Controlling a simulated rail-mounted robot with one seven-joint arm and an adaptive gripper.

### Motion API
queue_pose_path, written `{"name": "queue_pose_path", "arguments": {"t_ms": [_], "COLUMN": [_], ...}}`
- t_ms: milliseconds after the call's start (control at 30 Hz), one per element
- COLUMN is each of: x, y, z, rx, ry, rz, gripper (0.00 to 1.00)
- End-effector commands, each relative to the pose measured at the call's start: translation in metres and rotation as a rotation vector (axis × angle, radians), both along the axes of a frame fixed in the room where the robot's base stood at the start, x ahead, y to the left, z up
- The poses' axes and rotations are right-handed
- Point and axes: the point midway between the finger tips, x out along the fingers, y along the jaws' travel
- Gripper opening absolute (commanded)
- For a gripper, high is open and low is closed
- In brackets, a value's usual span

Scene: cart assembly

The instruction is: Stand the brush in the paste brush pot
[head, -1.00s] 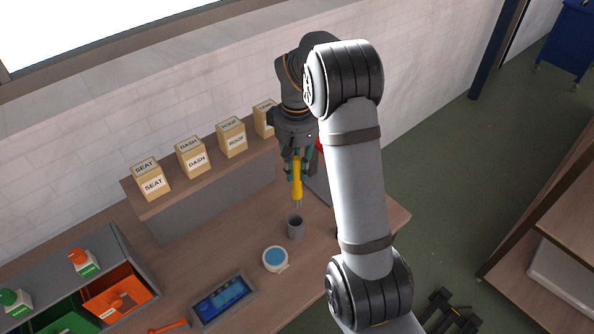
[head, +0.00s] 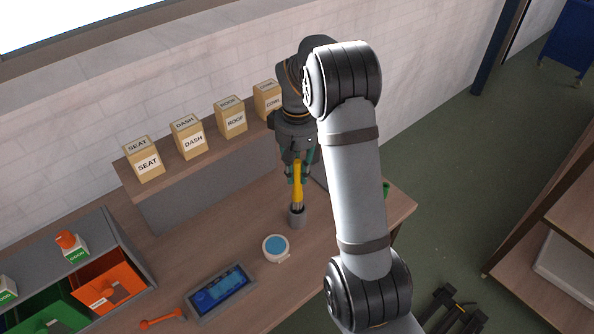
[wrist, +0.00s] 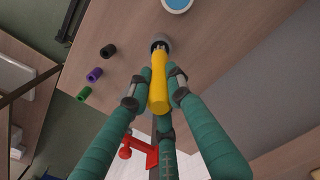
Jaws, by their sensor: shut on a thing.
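The brush has a yellow handle (head: 298,182) and stands nearly upright in the head view; its handle also shows in the wrist view (wrist: 159,92). My gripper (head: 299,172) is shut on the handle from above, and its green fingers (wrist: 155,88) flank it in the wrist view. The grey paste brush pot (head: 297,217) stands on the bench directly below. The brush's lower end reaches the pot's mouth and appears to be inside it; the pot's rim shows in the wrist view (wrist: 160,40). How deep the brush sits is hidden.
A round tub with a blue top (head: 275,248) stands close in front of the pot. Labelled boxes (head: 188,140) line the shelf behind. Black, purple and green cylinders (wrist: 94,75) and a red part (wrist: 139,148) are nearby.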

Motion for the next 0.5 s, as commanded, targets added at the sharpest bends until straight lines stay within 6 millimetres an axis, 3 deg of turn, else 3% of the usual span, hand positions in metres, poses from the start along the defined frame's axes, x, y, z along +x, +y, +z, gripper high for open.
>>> {"name": "queue_pose_path", "arguments": {"t_ms": [500], "x": [0.0], "y": [0.0], "z": [-0.045], "rx": [0.001], "ry": [0.001], "rz": [0.001], "gripper": [0.0]}}
